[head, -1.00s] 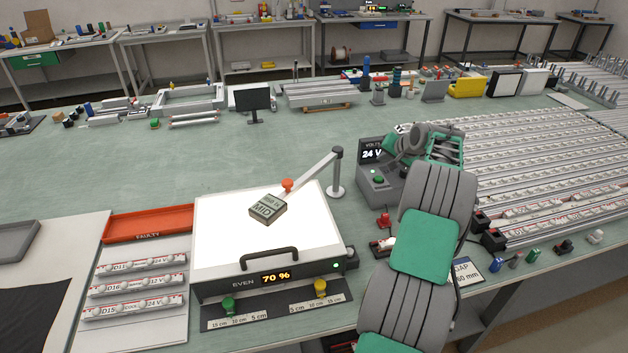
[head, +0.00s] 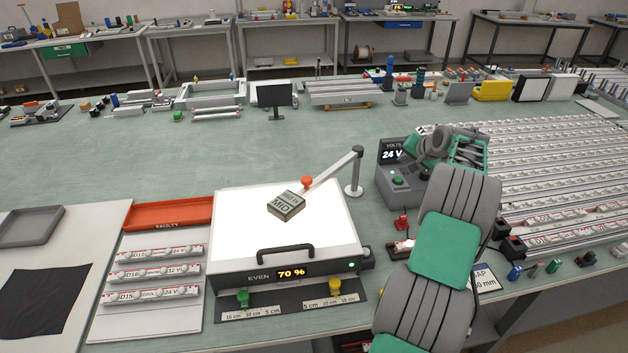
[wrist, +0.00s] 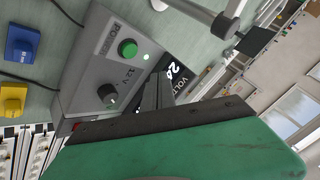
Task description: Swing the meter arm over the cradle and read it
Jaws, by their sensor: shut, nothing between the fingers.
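The meter arm (head: 333,168) is a grey bar on an upright post (head: 354,175). It reaches left over a lit white panel and has an orange knob (head: 307,182). At its end is a dark box (head: 286,205) marked MID, over the panel; its smaller text is too small to read. The lightbox (head: 225,279) shows EVEN and 70 %. I cannot tell which part is the cradle. My gripper (wrist: 157,92) is shut and empty, close to the power supply (wrist: 105,75) with a green button and black knob. In the head view the fingers are hidden.
The power supply (head: 402,185) shows 24 V right of the post. A red FAULTY tray (head: 170,213) and labelled strips (head: 152,273) lie left of the lightbox. Rows of light strips (head: 560,190) fill the right. The table behind the lightbox is mostly clear.

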